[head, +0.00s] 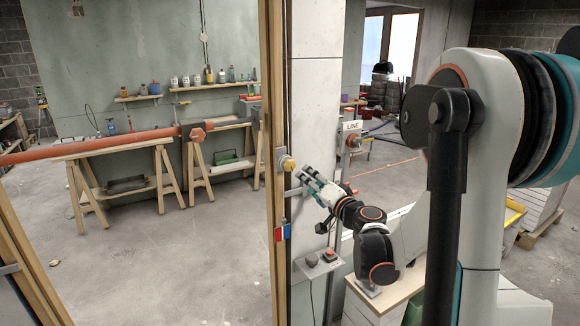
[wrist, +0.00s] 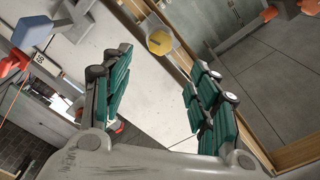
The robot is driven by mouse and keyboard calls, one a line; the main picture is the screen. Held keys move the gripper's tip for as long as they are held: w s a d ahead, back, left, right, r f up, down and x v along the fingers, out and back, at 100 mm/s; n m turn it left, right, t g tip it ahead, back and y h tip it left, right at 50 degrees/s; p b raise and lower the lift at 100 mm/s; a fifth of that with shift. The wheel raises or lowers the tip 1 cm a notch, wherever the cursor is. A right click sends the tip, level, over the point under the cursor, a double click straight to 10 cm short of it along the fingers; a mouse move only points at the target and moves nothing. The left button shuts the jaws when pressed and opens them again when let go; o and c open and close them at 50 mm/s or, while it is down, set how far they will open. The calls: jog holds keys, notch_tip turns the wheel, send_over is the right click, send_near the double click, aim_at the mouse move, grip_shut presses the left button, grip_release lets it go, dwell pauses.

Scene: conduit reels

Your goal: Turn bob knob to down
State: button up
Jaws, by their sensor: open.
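A yellow knob (head: 287,163) sits on a grey mount at the wooden post, level with the wall panel's left edge. The wrist view shows the yellow knob (wrist: 159,42) with a dark mark across its face, beyond and between my fingertips. No label naming it is readable. My gripper (head: 307,178) is in front of the panel, just right of and below the knob. In the wrist view my gripper (wrist: 160,75) has its teal-padded fingers spread wide, with nothing between them. The fingers look apart from the knob.
A box marked LINE with a reddish knob (head: 354,141) stands right of the panel. A small grey box with a red button (head: 330,255) is below my gripper. A red and blue piece (head: 282,233) is on the wooden post. An orange pipe (head: 90,143) lies across trestles at left.

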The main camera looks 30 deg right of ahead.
aim_at(291, 166)
jog(key=w+n+b, duration=0.1)
jog(key=w, duration=0.6)
jog(key=w+n+b, duration=0.1)
jog(key=w+b, duration=0.1)
jog(key=w, duration=0.4)
jog(key=shift+w, duration=0.4)
jog(key=c, duration=1.1)
